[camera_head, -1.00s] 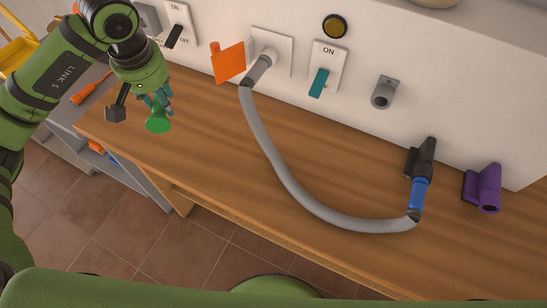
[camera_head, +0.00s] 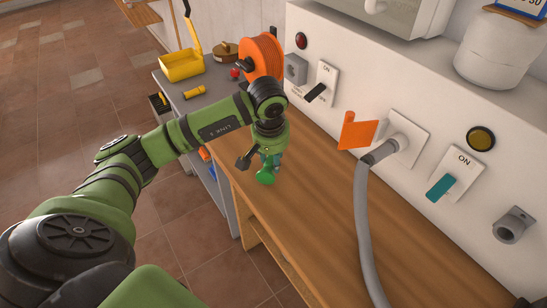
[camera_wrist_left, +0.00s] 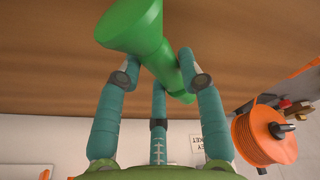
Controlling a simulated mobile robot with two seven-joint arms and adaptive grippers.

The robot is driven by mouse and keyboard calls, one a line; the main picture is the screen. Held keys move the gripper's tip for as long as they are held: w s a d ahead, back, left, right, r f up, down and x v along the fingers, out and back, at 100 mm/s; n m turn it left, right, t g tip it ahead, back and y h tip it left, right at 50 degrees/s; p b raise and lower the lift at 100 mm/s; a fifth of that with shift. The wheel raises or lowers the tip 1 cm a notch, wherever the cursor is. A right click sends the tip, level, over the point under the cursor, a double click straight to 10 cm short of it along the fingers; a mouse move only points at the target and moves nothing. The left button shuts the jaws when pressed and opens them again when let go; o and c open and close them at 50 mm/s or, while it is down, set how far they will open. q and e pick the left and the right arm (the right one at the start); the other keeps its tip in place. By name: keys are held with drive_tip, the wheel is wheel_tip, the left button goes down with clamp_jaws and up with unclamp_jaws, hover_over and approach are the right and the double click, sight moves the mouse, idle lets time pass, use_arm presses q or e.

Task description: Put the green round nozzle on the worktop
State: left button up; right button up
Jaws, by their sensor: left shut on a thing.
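The green round nozzle (camera_head: 266,177) is held in the fingers of my left gripper (camera_head: 269,158), at the left end of the wooden worktop (camera_head: 310,193). In the left wrist view the green nozzle (camera_wrist_left: 136,30) lies between the teal fingers of the left gripper (camera_wrist_left: 160,75), its wide round end toward the upper left. The left gripper is shut on it. The nozzle appears close to the worktop surface; I cannot tell whether it touches. My right gripper is not in view.
A grey hose (camera_head: 365,225) runs from a wall socket down over the worktop. An orange flag (camera_head: 357,131) and switches with black (camera_head: 316,92) and teal (camera_head: 440,187) levers are on the wall panel.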

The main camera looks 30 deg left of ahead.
use_arm(q)
drive_tip(key=shift+a+f, duration=0.1)
drive_tip(key=shift+f, duration=0.55)
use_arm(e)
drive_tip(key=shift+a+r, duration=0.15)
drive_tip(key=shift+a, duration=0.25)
use_arm(q)
drive_tip(key=shift+f, duration=0.15)
drive_tip(key=o, duration=1.2)
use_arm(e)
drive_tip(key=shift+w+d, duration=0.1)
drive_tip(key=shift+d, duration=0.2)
